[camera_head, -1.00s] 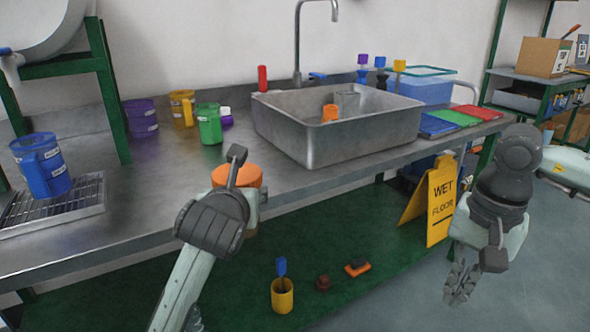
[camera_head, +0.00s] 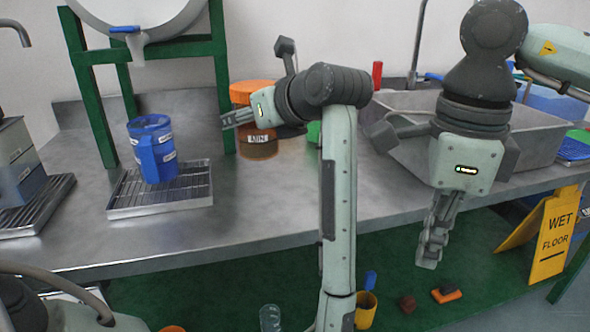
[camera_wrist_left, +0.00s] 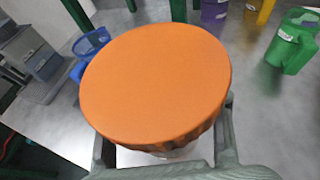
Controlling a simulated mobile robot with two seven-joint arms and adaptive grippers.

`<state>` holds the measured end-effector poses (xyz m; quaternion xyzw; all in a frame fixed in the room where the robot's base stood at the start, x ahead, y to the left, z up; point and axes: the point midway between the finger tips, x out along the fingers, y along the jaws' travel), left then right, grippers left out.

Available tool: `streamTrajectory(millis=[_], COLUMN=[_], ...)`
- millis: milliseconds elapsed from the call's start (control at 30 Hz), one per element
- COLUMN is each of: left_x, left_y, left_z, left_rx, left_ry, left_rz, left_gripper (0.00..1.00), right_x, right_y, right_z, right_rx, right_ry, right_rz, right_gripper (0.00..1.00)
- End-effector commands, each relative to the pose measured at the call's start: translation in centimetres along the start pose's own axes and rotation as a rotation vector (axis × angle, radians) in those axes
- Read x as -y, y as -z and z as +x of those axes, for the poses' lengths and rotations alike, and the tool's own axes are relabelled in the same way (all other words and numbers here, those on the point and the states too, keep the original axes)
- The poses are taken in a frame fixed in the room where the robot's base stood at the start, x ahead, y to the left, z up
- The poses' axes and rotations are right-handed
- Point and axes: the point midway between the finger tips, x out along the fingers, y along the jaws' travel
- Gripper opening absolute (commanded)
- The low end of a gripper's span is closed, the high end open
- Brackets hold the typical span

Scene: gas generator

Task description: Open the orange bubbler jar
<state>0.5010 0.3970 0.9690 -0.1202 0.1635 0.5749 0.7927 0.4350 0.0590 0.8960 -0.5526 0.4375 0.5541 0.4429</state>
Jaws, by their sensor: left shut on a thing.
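The orange bubbler jar (camera_head: 257,143) has a wide orange lid (camera_head: 252,88) and a darker, labelled body. In the head view it appears upright over the steel bench, partly hidden by my left gripper (camera_head: 238,118). That gripper lies level and is shut on the jar's side below the lid. In the left wrist view the round lid (camera_wrist_left: 157,82) fills the middle, with the fingers beside and under it, and it still covers the jar. My right gripper (camera_head: 436,232) points down in front of the bench edge, apart from the jar; I cannot tell its opening.
A blue pitcher (camera_head: 154,152) stands on a drain tray (camera_head: 190,200) left of the jar. A green stand leg (camera_head: 221,65) is close behind the jar. The steel sink (camera_head: 540,140) and yellow floor sign (camera_head: 553,235) are right. The bench front is clear.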

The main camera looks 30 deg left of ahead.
Motion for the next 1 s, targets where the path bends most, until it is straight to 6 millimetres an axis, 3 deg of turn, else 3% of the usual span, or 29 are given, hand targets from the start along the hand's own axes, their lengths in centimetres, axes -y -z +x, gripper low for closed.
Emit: streamTrajectory(millis=[500,667,1000], left_x=[9.7,10.7,10.8], left_y=[4.3,5.0,8.6], left_z=[5.0,5.6,7.1], left_rx=[0.004,0.002,0.003], left_ry=[-0.002,-0.002,-0.001], left_rz=[0.003,0.001,0.000], left_gripper=[0.00,0.00,0.00], right_x=[0.0,0.0,0.0], right_y=[0.0,0.0,0.0], right_z=[-0.9,-1.0,-1.4], right_rx=[0.000,0.000,0.000], right_ry=[0.000,0.000,0.000], right_rz=[0.005,0.005,0.005], right_gripper=[0.00,0.00,0.00])
